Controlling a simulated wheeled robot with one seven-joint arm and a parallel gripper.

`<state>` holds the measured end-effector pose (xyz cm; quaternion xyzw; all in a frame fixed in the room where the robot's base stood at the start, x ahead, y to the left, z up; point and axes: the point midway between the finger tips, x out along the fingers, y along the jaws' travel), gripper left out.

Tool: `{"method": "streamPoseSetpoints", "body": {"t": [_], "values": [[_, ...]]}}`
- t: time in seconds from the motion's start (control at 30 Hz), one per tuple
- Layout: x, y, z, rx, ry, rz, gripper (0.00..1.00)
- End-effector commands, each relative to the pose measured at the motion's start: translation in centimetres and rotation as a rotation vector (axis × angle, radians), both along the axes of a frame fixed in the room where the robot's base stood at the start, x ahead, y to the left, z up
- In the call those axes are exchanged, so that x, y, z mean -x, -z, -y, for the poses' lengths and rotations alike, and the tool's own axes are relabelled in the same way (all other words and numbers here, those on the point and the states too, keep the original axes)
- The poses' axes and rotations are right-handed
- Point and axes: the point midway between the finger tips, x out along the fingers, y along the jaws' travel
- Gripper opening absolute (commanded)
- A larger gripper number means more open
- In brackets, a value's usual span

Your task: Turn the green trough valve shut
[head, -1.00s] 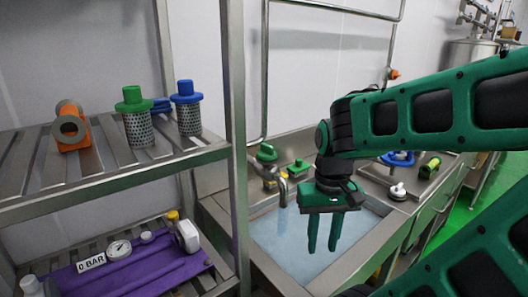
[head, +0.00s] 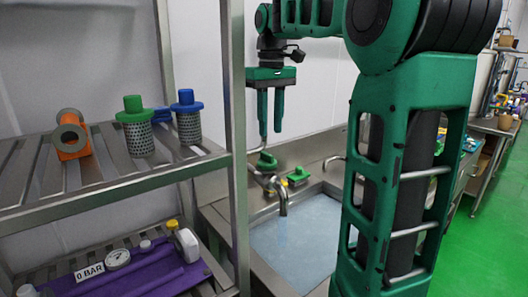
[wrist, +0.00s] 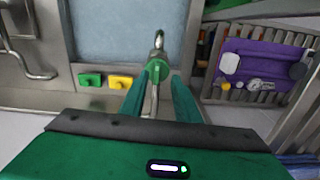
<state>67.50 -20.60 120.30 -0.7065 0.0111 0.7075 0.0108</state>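The green trough valve (head: 266,160) sits on the pipe at the back left corner of the water-filled trough (head: 248,238). Its green handle also shows in the wrist view (wrist: 157,69), by the fingertips. My gripper (head: 270,134) points down above the valve in the head view, with a gap between fingertips and handle. It also shows in the wrist view (wrist: 157,82). Its two fingers are apart with nothing held. The metal spout (head: 282,196) curves over the water in front of the valve.
A green and yellow button pair (head: 298,177) sits on the trough's back ledge, right of the valve. The steel shelf post (head: 234,130) stands close on the left. The shelf holds green and blue filters (head: 187,120) and an orange part (head: 70,138).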

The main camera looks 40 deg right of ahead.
Motion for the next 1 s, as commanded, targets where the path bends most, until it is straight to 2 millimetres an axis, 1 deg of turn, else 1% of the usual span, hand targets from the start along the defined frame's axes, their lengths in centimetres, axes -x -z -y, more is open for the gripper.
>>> {"method": "streamPoseSetpoints", "body": {"t": [0.03, 0.07, 0.2, 0.3, 0.43, 0.73, 1.0], "values": [[-0.9, -0.6, 0.3, 0.003, -0.020, 0.000, 0.29], [-1.3, -0.9, 0.3, 0.003, -0.032, -0.001, 0.29], [-2.2, -1.9, 0.5, 0.004, -0.061, -0.001, 0.29], [-2.2, -1.8, 0.4, 0.004, -0.067, -0.002, 0.29], [-2.2, -1.3, 0.3, 0.003, -0.068, -0.002, 0.29], [-2.1, 0.7, 0.3, 0.000, -0.068, -0.001, 0.29], [-2.1, 5.4, 0.4, -0.002, -0.067, -0.003, 0.29]]}}
